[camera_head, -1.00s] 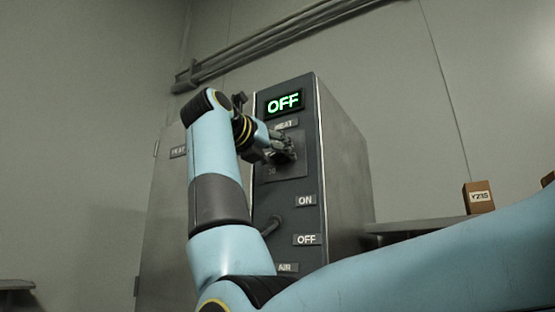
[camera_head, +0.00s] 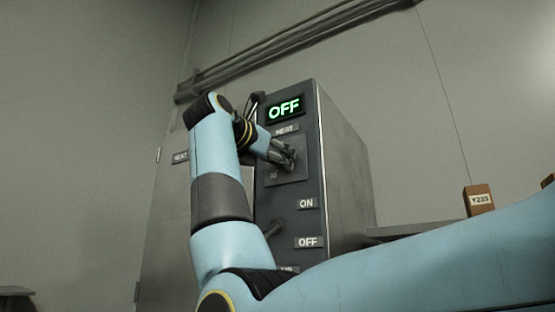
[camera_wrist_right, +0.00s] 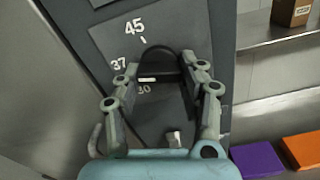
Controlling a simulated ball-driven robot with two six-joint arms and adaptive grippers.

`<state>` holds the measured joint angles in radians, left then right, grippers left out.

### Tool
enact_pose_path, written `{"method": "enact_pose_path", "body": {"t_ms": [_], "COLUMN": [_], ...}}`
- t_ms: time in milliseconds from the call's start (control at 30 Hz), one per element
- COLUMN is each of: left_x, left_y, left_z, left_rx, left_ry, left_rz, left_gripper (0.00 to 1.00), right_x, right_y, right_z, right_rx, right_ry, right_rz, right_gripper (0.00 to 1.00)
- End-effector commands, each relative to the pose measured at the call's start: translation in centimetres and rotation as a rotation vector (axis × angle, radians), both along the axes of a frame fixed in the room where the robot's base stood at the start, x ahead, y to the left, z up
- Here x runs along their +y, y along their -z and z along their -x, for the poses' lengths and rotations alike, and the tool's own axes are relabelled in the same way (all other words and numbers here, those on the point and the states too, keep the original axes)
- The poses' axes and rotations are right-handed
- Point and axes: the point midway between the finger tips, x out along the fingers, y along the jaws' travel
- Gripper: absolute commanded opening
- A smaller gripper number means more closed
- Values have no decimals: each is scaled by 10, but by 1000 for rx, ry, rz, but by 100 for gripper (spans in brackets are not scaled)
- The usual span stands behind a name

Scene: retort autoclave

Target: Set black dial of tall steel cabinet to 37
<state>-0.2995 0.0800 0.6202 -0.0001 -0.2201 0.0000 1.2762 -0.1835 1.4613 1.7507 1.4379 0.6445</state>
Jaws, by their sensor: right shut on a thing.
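The tall steel cabinet (camera_head: 345,170) has a dark front panel with a green "OFF" display. The black dial (camera_wrist_right: 160,60) sits on a grey plate below the "HEAT" label, and the wrist view shows 45, 37 and 30 on this plate. A white bar on the dial shows near the 37 and 30, but I cannot tell its exact setting. My right gripper (camera_head: 286,153) is shut on the dial, with one finger on each side in the right wrist view (camera_wrist_right: 162,75). It hides most of the dial in the head view. My left gripper is not in view.
A shelf (camera_head: 415,229) stands right of the cabinet, with a brown box (camera_head: 479,200) on it. Purple (camera_wrist_right: 257,160) and orange (camera_wrist_right: 301,150) items lie low on the right in the wrist view. A lever (camera_head: 272,230) sits lower on the panel.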

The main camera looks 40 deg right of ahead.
Motion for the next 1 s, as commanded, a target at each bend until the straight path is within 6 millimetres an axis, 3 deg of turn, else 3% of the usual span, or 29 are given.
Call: {"method": "enact_pose_path", "body": {"t_ms": [333, 367, 500, 800, 1000], "left_x": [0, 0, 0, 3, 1], "left_y": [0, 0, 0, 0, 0], "left_z": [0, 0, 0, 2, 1], "left_rx": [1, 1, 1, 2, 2], "left_ry": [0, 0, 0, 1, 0], "left_rz": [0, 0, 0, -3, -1], "left_gripper": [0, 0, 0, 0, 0], "right_x": [0, 0, 0, 2, 29], "right_y": [2, 2, 1, 1, 1], "right_z": [-1, -1, 0, 0, 10], "right_rx": [3, 3, 2, 1, -1], "right_ry": [0, 0, 0, -1, -5], "right_rz": [-3, -3, -3, -2, -3], "right_gripper": [8, 44, 62, 63, 63]}}
